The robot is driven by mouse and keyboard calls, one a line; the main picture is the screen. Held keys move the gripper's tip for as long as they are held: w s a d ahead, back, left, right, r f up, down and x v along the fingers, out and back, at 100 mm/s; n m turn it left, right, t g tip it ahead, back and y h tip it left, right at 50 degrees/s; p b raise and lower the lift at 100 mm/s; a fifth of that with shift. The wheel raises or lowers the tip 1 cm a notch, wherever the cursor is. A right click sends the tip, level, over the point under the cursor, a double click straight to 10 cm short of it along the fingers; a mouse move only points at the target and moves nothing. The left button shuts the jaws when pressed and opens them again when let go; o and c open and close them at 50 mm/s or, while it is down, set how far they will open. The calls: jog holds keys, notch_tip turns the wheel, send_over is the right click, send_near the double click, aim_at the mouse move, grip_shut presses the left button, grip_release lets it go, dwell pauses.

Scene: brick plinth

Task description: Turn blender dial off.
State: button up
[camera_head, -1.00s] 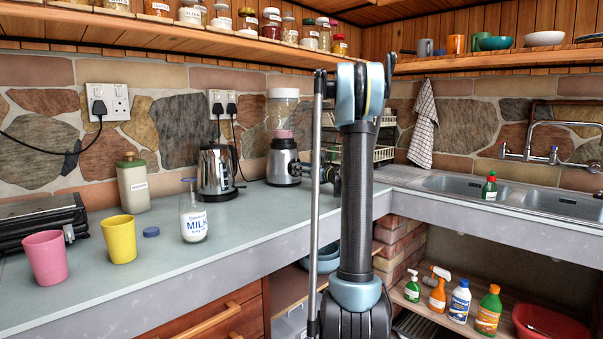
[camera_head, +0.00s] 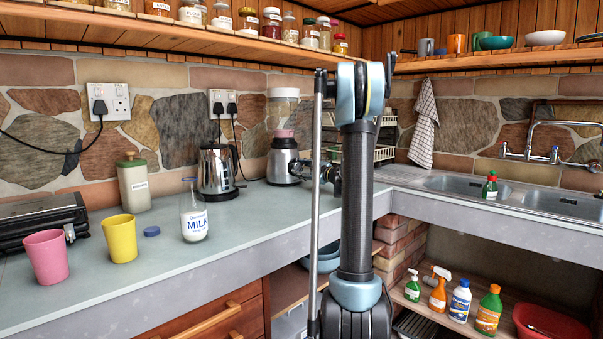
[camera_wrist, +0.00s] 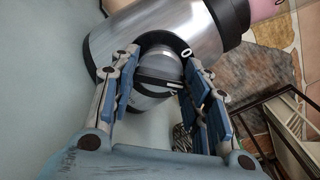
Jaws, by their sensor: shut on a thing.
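The blender (camera_head: 283,162) stands on the counter at the back, with a silver base and a clear jar. In the wrist view its silver base (camera_wrist: 120,38) fills the upper part, and its round dial (camera_wrist: 157,76) has a black grip bar with a pale mark. My gripper (camera_wrist: 160,88) has its blue-padded fingers on both sides of the dial and is shut on it. In the head view my gripper (camera_head: 300,170) is at the front of the blender base, partly hidden by my arm. The dial cannot be made out in the head view.
A kettle (camera_head: 217,171) stands left of the blender. A milk bottle (camera_head: 193,213), yellow cup (camera_head: 119,238) and pink cup (camera_head: 46,257) are further left. A dish rack (camera_head: 384,153) stands behind my arm. The counter front (camera_head: 250,225) is clear.

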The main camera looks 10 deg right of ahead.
jog(key=n, duration=0.4)
jog(key=shift+s+a+f+n, duration=0.1)
jog(key=shift+n, duration=0.2)
jog(key=n, duration=0.4)
jog(key=shift+s+a+f+n, duration=0.1)
jog(key=shift+f+n, duration=0.05)
jog(key=shift+n, duration=0.25)
jog(key=o, duration=1.1)
jog(key=shift+f, duration=0.1)
jog(key=shift+c, duration=0.2)
jog(key=shift+s+d, duration=0.35)
jog(key=shift+d, duration=0.05)
jog(key=v, duration=1.1)
